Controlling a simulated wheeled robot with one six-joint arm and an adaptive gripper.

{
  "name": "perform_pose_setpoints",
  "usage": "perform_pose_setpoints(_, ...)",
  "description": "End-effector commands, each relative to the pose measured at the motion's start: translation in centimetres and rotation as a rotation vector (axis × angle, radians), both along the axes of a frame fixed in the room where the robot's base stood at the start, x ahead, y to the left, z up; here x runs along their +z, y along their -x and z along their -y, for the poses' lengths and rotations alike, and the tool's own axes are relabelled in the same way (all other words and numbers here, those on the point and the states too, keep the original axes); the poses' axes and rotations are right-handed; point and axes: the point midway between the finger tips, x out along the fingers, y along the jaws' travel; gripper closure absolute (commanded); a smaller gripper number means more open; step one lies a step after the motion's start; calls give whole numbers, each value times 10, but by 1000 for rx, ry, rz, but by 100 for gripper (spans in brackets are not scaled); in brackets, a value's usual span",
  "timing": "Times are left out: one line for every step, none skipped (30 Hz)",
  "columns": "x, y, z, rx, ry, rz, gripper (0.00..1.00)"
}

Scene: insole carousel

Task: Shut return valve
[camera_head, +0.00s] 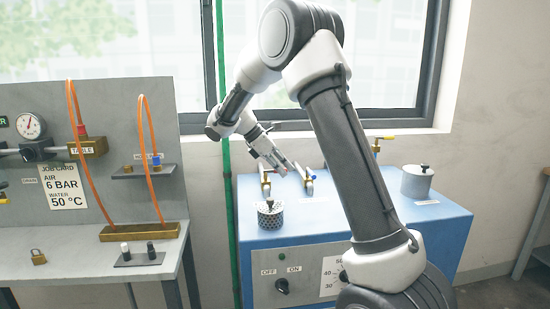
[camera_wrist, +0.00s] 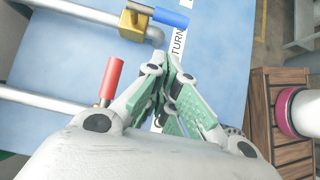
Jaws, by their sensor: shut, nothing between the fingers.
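My gripper (camera_head: 280,160) hangs over the blue cabinet, near two small brass valves on its top, one at left (camera_head: 265,183) and one at right (camera_head: 307,180). In the wrist view my gripper (camera_wrist: 172,68) is shut and empty, its green-padded fingers together. A brass valve (camera_wrist: 136,22) with a blue lever (camera_wrist: 170,17) sits on a bent grey pipe beyond the fingertips; its lever lies roughly along the pipe. A red lever (camera_wrist: 111,79) stands left of the fingers, across another pipe. A white label (camera_wrist: 180,42) reading "TURN", partly hidden, lies by the fingertips. The fingers appear apart from both levers.
A green vertical pipe (camera_head: 227,200) stands left. A workbench (camera_head: 85,265) with orange hoses is farther left.

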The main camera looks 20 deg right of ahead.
Motion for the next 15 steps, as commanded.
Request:
perform_pose_setpoints(-8, 3, 7, -3, 1, -2, 100)
perform_pose_setpoints(-12, 4, 11, -3, 1, -2, 100)
perform_pose_setpoints(-15, 5, 17, -4, 1, 0, 100)
perform_pose_setpoints(-15, 7, 21, -4, 0, 0, 100)
perform_pose_setpoints(-16, 8, 26, -4, 0, 0, 100)
perform_pose_setpoints(-17, 9, 31, -4, 0, 0, 100)
perform_pose_setpoints(-18, 10, 34, -3, 0, 0, 100)
perform_pose_setpoints(-18, 11, 37, -2, 0, 0, 100)
perform_pose_setpoints(-19, 12, 41, -1, 0, 0, 100)
perform_pose_setpoints(-20, 12, 43, -1, 0, 0, 100)
perform_pose_setpoints(-20, 13, 44, -1, 0, 0, 100)
perform_pose_setpoints(-20, 13, 46, -1, 0, 0, 100)
perform_pose_setpoints(-20, 14, 47, -1, 0, 1, 100)
perform_pose_setpoints(-20, 14, 47, -1, 0, 1, 100)
perform_pose_setpoints(-20, 14, 48, -1, 0, 1, 100)
